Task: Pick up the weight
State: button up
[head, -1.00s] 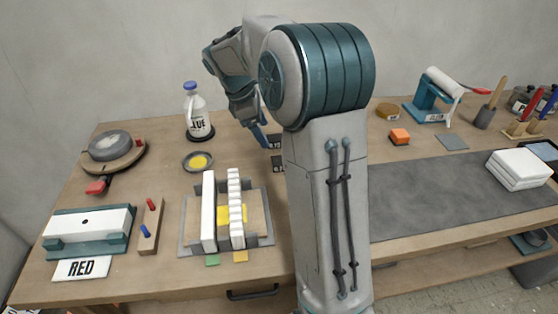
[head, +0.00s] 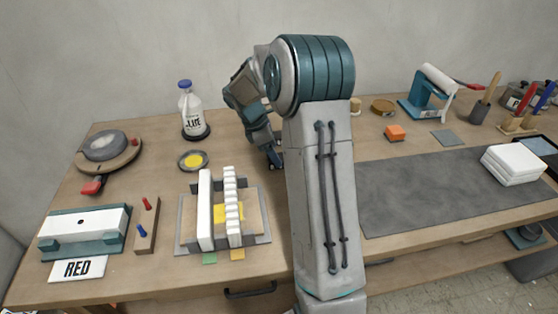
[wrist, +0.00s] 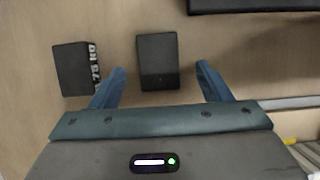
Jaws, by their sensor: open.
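Two dark block weights lie on the wooden table in the wrist view. The left weight (wrist: 73,70) has white lettering with "KG" on its right side. The other weight (wrist: 157,60) shows a plain dark top and lies ahead of my gripper (wrist: 161,68), roughly in line with the gap between the blue fingers. The fingers are apart and hold nothing. The left finger is close to the lettered weight; I cannot tell if they touch. In the head view my gripper (head: 275,156) is low over the table and the weights are mostly hidden behind it.
Left of my arm are a bottle (head: 191,112), a yellow dish (head: 193,160) and a fixture with white upright pieces (head: 205,210). A dark grey mat (head: 420,195) lies to the right, with an orange block (head: 396,132) behind it.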

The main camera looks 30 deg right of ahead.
jog(key=x, duration=0.3)
jog(key=shift+w+f, duration=0.1)
grip_shut()
